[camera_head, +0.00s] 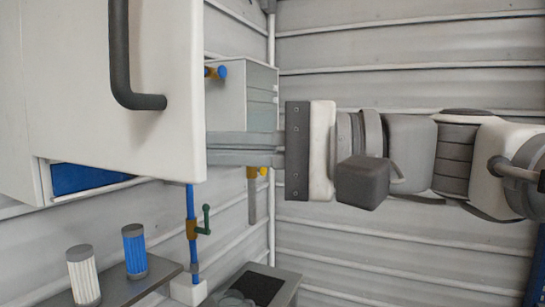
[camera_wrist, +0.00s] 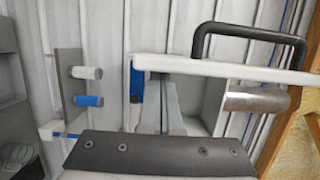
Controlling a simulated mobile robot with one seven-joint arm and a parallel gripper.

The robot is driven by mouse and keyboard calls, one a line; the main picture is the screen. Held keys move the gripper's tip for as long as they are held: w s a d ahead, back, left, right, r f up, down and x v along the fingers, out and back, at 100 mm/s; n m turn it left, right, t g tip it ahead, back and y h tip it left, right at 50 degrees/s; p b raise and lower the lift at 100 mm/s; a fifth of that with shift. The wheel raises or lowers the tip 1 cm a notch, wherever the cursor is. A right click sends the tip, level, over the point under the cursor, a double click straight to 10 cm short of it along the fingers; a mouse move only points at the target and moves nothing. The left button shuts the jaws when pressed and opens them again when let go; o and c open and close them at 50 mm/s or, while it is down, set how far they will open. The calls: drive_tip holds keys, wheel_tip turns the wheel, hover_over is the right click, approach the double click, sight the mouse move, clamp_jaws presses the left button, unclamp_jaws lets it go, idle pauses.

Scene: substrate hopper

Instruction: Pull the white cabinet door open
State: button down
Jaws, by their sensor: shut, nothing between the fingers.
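The white cabinet door (camera_head: 165,120) fills the left of the head view, with a dark bar handle (camera_head: 122,60) on its face. The wrist view shows the door (camera_wrist: 220,69) nearly edge-on, standing ajar, with its handle (camera_wrist: 250,36) on the far side. My gripper (camera_head: 212,150) comes in from the right. Its shut, empty fingers reach behind the door's free edge, on the inner side, and the door hides their tips in the head view. In the wrist view the fingers (camera_wrist: 162,90) run up close to the door's inner face. I cannot tell whether they touch it.
A blue item (camera_head: 88,179) shows in the cabinet below the door. A shelf (camera_head: 120,287) with a white-ribbed cylinder (camera_head: 83,273) and a blue one (camera_head: 135,252) stands lower left. A blue pipe with a green valve handle (camera_head: 205,220) runs below the door. A grey box (camera_head: 247,95) is behind my fingers.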

sight(115, 85)
drive_tip(key=s+a, duration=0.1)
drive_tip(key=s, duration=0.1)
drive_tip(key=s+a+b, duration=0.1)
drive_tip(key=s, duration=0.1)
drive_tip(key=s+a, duration=0.1)
drive_tip(key=s, duration=0.1)
drive_tip(key=shift+b, duration=0.4)
